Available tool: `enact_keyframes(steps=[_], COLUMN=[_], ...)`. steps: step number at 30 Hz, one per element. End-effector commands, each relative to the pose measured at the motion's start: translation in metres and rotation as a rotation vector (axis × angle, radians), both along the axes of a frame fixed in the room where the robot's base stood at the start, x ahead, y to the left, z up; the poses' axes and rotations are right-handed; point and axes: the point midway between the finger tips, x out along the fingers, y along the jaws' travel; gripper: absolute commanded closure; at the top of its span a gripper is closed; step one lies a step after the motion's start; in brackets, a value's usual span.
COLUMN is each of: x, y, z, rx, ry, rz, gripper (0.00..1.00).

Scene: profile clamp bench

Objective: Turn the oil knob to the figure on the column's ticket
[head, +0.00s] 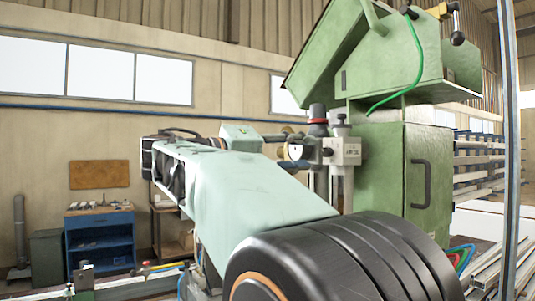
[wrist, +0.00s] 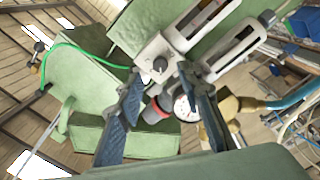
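The oil unit, a pale grey block (head: 345,151), is beside the green column (head: 385,175) in the head view. In the wrist view the same block (wrist: 147,54) carries a small dark round knob (wrist: 160,65), which looks like the oil knob. My gripper (wrist: 161,72) is open, its two dark blue fingers spread with their tips either side of that knob. I cannot tell whether they touch it. In the head view the gripper is small and partly hidden left of the block. I cannot make out the ticket or its figure, nor the knob's setting.
A green hose (head: 402,85) hangs from the machine top. The column has a cabinet door with a dark handle (head: 420,184).

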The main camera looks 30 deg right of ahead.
Motion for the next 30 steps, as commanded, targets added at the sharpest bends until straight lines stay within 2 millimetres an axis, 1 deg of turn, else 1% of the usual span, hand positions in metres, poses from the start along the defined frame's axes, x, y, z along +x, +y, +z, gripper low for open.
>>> enact_keyframes(steps=[1, 6, 9, 12, 17, 30], x=[0.001, -0.002, -0.003, -0.004, -0.005, -0.004], y=[0.013, 0.047, 0.061, 0.070, 0.075, 0.074], z=[0.000, -0.001, -0.002, -0.001, -0.001, -0.003], rx=[0.000, 0.001, 0.000, 0.000, 0.000, 0.003], ry=[0.000, 0.001, 0.001, 0.000, 0.000, 0.000], rz=[0.006, 0.004, 0.002, 0.000, 0.000, 0.002], gripper=[0.66, 0.66, 0.66, 0.66, 0.66, 0.66])
